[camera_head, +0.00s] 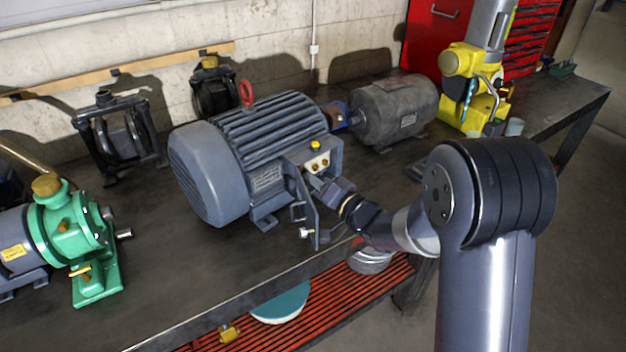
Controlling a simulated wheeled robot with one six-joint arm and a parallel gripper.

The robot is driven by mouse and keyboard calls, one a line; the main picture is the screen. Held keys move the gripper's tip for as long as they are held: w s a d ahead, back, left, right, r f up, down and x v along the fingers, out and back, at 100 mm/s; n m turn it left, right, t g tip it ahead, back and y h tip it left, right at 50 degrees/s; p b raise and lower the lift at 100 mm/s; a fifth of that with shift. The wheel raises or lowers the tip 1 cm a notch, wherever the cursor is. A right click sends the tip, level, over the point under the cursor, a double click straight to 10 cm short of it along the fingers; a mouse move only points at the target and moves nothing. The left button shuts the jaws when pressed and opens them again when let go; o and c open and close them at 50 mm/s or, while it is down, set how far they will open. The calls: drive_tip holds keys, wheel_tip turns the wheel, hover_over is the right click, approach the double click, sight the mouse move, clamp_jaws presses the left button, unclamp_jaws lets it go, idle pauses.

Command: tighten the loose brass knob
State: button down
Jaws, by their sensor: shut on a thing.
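A large grey motor (265,140) with a red lifting eye stands on the workbench. The terminal box (331,147) on its near right side is open, with a yellow button on top. Inside, brass knobs (318,165) show on a pale block. My gripper (314,181) comes in from the right at the box's lower front. It is shut on what seems to be a brass knob; the fingers hide most of the held part, so I cannot tell how far it is screwed in.
A green pump (75,235) stands left and a dark grey motor (393,110) behind. The front bench top (200,280) is clear.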

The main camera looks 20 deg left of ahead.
drive_tip(key=shift+d+f, duration=0.1)
drive_tip(key=shift+f, duration=0.05)
idle(0.3)
drive_tip(key=c, duration=1.7)
unclamp_jaws()
drive_tip(key=b+v, duration=0.2)
drive_tip(key=v, duration=0.9)
drive_tip(key=shift+o, duration=0.3)
